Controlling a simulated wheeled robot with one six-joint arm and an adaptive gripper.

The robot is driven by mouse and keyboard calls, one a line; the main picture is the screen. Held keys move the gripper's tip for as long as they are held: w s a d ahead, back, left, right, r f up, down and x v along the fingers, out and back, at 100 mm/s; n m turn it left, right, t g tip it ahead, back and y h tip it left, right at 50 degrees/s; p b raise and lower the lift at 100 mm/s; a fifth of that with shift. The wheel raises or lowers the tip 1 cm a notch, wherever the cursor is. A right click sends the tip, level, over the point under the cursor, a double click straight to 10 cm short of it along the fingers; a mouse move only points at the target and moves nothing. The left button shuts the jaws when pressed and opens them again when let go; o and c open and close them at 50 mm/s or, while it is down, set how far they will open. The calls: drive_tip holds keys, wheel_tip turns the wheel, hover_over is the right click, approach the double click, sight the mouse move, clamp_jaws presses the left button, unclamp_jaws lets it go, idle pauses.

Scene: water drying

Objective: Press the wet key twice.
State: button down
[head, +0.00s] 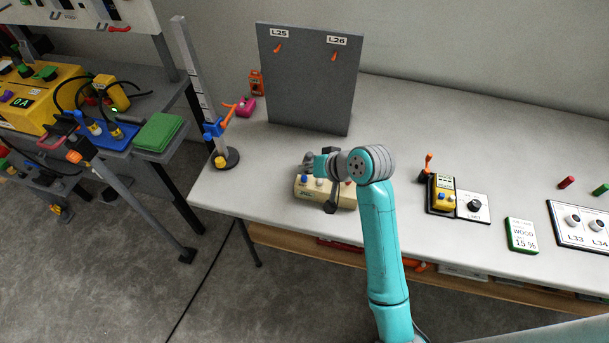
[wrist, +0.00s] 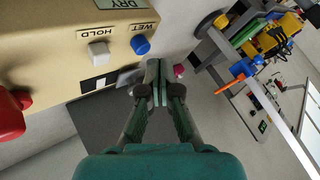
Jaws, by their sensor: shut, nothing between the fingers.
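The wet key is a blue knob (wrist: 141,45) beside the WET label in the wrist view. In the head view the blue key (head: 304,178) is at the left end of the beige meter box (head: 341,200); the box (wrist: 60,45) also fills the upper left of the wrist view. My gripper (wrist: 154,82) is shut and empty, with its tips just below and right of the blue key in that view. A gap shows between them. In the head view my gripper (head: 306,159) is behind the left part of the box, its tips hard to make out.
On the box, a white key (wrist: 98,52) at HOLD and a red knob (wrist: 12,114) stand beside the wet key. A grey panel (head: 305,85) stands behind. A post on a round base (head: 225,160) stands left.

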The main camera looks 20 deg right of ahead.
sight(306, 178)
drive_tip(key=shift+r, duration=0.15)
drive_tip(key=shift+r, duration=2.9)
drive_tip(key=shift+f, duration=3.05)
drive_tip(key=shift+f, duration=0.1)
drive_tip(key=shift+f, duration=0.3)
